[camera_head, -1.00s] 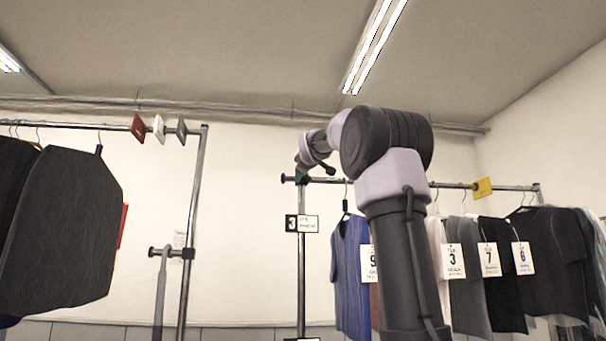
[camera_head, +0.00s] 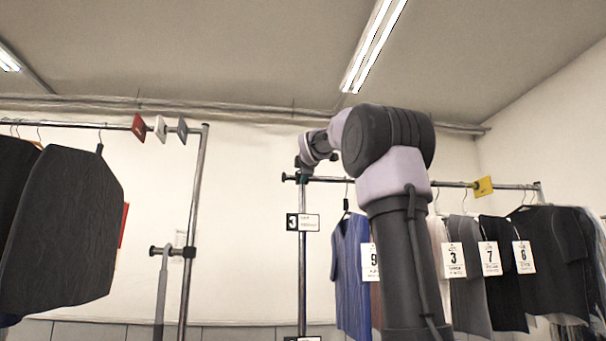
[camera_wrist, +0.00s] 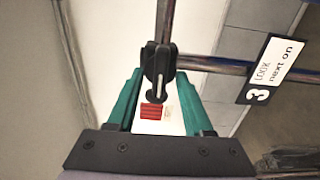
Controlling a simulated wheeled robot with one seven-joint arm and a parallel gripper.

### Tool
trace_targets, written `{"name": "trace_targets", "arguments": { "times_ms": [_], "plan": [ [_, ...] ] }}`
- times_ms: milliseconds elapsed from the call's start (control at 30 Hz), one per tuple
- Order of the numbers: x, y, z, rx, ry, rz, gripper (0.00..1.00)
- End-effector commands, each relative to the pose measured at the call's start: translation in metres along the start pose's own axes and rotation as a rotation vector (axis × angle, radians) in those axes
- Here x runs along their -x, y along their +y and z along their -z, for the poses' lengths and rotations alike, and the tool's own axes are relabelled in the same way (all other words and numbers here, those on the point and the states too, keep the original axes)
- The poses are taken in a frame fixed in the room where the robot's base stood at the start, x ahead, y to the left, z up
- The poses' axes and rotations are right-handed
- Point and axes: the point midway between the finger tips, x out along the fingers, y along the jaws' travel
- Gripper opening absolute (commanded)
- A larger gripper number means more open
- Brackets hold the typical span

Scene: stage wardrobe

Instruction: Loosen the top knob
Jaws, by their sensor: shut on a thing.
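The top knob (camera_wrist: 158,62) is black and sits on the clamp where the rack's upright meets its rail. A narrow stem with a pale line and a rounded end extends from it toward the camera in the wrist view. My gripper (camera_wrist: 159,78) has green fingers, one on each side of the knob, shut on it. In the head view my gripper (camera_head: 303,172) is small at the top of the right rack's left upright (camera_head: 302,258); the knob is mostly hidden there by my wrist.
A sign with a 3 (camera_head: 302,222) hangs on the upright just below the clamp, and it shows beside the rail in the wrist view (camera_wrist: 270,68). Numbered garments (camera_head: 470,270) hang to the right, behind my arm. Another rack (camera_head: 196,190) with dark clothes stands at left.

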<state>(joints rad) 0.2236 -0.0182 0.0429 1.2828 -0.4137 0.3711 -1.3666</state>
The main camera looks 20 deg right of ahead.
Motion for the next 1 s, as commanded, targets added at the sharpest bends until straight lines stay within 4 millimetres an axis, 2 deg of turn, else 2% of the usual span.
{"name": "trace_targets", "arguments": {
  "times_ms": [433, 467, 500, 533, 833, 1000],
  "plan": [
    [-0.001, -0.002, 0.0, 0.008, 0.0, 0.004, 0.0],
    [-0.001, -0.002, 0.0, 0.008, 0.0, 0.004, 0.63],
    [0.0, -0.002, 0.0, 0.008, 0.0, 0.003, 0.78],
    [0.0, -0.001, 0.0, 0.008, 0.0, 0.003, 0.81],
    [0.001, -0.001, 0.0, 0.007, 0.0, 0.001, 0.81],
    [0.018, 0.001, 0.001, 0.008, 0.001, -0.001, 0.81]
  ]
}}
